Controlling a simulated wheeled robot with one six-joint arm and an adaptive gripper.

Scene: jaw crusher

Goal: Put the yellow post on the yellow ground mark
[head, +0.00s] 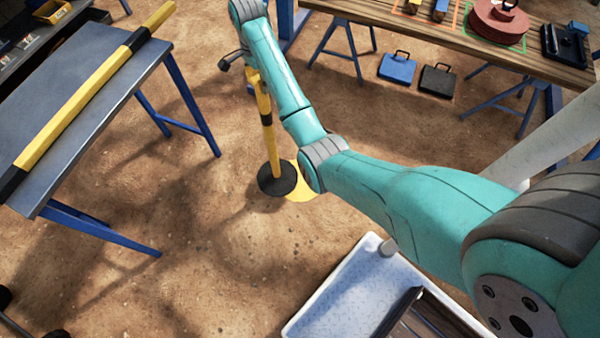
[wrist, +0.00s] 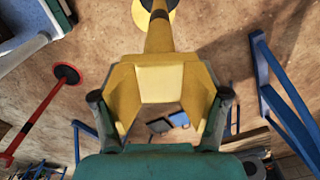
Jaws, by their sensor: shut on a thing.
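The yellow post (head: 268,140) has black bands and a round black base (head: 277,180). It stands about upright in the head view, left of my forearm. The yellow ground mark (head: 302,186) shows as a partial disc at the base's right side; the base and my arm cover part of it. I cannot tell whether the base touches the ground. My gripper (wrist: 158,98) is shut on the post's wide yellow head (wrist: 160,84), with a finger at each side. In the wrist view the shaft runs up from the head, with yellow beside its far end.
A blue-legged table (head: 120,85) at the left carries a yellow-black bar (head: 85,95). A wooden workbench (head: 560,70) stands at the back right. A white tray (head: 335,290) lies at the front. A red-black post (wrist: 38,108) with a black base shows in the wrist view.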

